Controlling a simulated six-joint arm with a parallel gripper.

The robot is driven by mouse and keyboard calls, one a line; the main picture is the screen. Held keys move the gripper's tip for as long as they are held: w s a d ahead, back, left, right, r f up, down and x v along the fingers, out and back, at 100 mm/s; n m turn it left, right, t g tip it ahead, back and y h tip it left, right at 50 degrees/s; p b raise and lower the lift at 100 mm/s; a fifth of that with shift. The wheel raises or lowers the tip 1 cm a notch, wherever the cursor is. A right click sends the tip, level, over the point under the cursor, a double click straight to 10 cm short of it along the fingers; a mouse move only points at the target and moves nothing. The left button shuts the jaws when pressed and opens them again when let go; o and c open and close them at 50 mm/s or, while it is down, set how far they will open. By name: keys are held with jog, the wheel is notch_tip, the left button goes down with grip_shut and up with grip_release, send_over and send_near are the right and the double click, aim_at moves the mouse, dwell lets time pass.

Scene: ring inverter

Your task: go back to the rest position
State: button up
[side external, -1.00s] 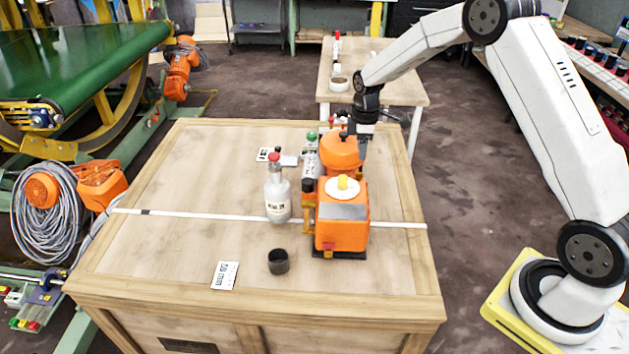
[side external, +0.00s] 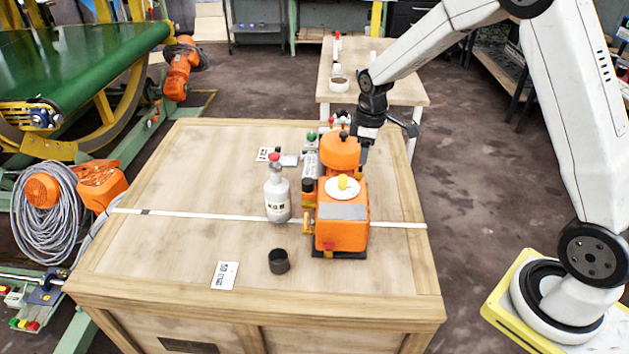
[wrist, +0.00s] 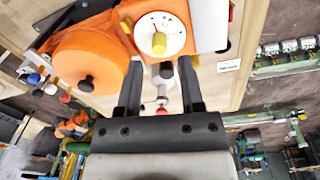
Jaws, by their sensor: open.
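My gripper (side external: 364,154) hangs above the back right of the orange machine (side external: 342,233), just beside its round orange drum (side external: 340,150). In the wrist view its two black fingers (wrist: 161,64) are spread apart with nothing between them. Beyond the fingers that view shows the machine's white dial with a yellow knob (wrist: 158,43) and the orange drum (wrist: 90,64). In the side view the fingertips are partly lost against the machine, so I cannot tell how far they are from it.
A white bottle with a red cap (side external: 277,192) stands left of the machine. A small black cup (side external: 279,261) and a printed card (side external: 225,275) lie nearer the front of the wooden table (side external: 170,250). Several small bottles crowd behind the machine. The table's left side is clear.

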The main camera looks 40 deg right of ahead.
jog(key=s+a+r+m+t, duration=0.1)
jog(key=s+a+m, duration=0.2)
jog(key=s, duration=0.6)
jog(key=s+a+r+m+t, duration=0.1)
jog(key=s+a+m, duration=0.2)
jog(key=s, duration=0.6)
jog(key=shift+a+r+m, duration=0.15)
jog(key=shift+a+m, duration=0.25)
jog(key=shift+a, duration=0.8)
